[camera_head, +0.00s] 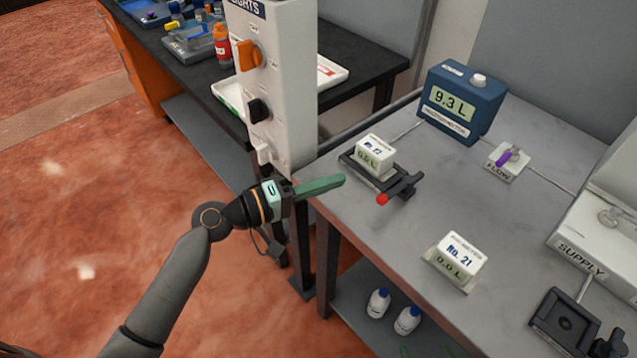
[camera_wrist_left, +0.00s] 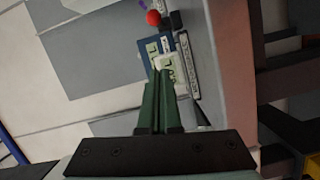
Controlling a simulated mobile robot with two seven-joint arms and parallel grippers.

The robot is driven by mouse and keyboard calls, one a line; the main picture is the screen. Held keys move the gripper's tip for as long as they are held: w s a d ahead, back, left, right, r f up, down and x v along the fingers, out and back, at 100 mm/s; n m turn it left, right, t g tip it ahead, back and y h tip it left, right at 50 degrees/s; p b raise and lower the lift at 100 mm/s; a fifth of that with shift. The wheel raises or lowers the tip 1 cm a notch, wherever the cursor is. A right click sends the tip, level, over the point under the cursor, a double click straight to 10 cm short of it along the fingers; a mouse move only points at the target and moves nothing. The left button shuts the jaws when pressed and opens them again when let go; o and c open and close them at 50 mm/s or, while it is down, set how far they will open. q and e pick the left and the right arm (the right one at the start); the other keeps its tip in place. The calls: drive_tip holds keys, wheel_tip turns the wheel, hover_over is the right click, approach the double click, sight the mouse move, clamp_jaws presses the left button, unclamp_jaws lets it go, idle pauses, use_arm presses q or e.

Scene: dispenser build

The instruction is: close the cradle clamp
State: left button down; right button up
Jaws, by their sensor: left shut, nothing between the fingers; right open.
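The black cradle (camera_head: 352,163) sits near the table's left edge in the head view and holds a white block (camera_head: 374,150) with a 0.0 L display. Its dark clamp (camera_head: 405,187) is at the cradle's right end, and the lever's red knob (camera_head: 383,199) points toward the table's front edge. The knob also shows at the top of the left wrist view (camera_wrist_left: 153,18). My left gripper (camera_head: 341,180) has green fingers, is shut and empty, and is left of the knob, apart from it. The fingers also show in the wrist view (camera_wrist_left: 159,76). My right gripper is out of view.
A white switch column (camera_head: 285,110) stands close behind my left gripper. A blue 9.3 L box (camera_head: 460,102), a small valve with a purple handle (camera_head: 506,158), a No. 21 block (camera_head: 456,258) and the supply unit (camera_head: 590,235) are on the table. The middle is clear.

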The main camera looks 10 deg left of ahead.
sight(402, 186)
use_arm(q)
drive_tip(key=p+x, duration=0.1)
drive_tip(key=x, duration=0.4)
drive_tip(key=shift+s+d, duration=0.1)
drive_tip(key=shift+d, duration=0.2)
drive_tip(key=shift+s+d+f+p, duration=0.25)
drive_tip(key=shift+s+d+p, duration=0.05)
drive_tip(key=shift+s+d, duration=0.5)
drive_tip(key=shift+s+d+f, duration=0.2)
drive_tip(key=shift+s+d, duration=0.1)
drive_tip(key=shift+d, duration=0.15)
use_arm(e)
wheel_tip(402, 186, up, 2)
drive_tip(key=shift+r, duration=0.1)
drive_tip(key=shift+s, duration=0.1)
use_arm(q)
drive_tip(key=shift+s+d+r+n+t+y, duration=0.1)
drive_tip(key=shift+s+d+n+t+y, duration=0.05)
drive_tip(key=shift+s+n+t+y, duration=0.15)
drive_tip(key=shift+w, duration=0.1)
use_arm(e)
drive_tip(key=shift+s+d, duration=0.15)
drive_tip(key=shift+s, duration=0.35)
